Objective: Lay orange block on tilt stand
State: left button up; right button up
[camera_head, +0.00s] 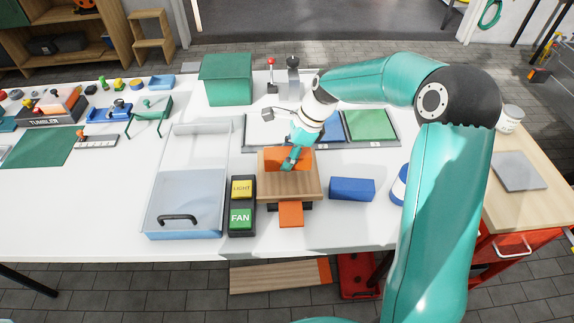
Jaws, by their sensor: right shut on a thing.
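The orange block (269,161) is at the far end of the tilt stand's wooden top. My right gripper (289,163) reaches down from the upper right and is shut on the block. The fingers cover part of the block's front, so I cannot tell whether it touches the wood. The tilt stand (289,187) has a wooden board with an orange piece (290,213) at its front and dark parts beneath. My left gripper is not in view.
A blue block (352,189) lies right of the stand. LIGHT (242,188) and FAN (241,220) switches stand left of it, beside a clear-lidded tray (183,232). Behind are coloured panels, including a green one (370,125), and a green box (226,80). The white table's front left is clear.

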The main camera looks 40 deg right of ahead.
notch_tip(320, 180, down, 4)
jog(key=shift+r, duration=0.1)
jog(key=o, duration=1.3)
jog(key=shift+c, duration=0.2)
jog(key=v, duration=1.2)
jog(key=shift+s, duration=0.1)
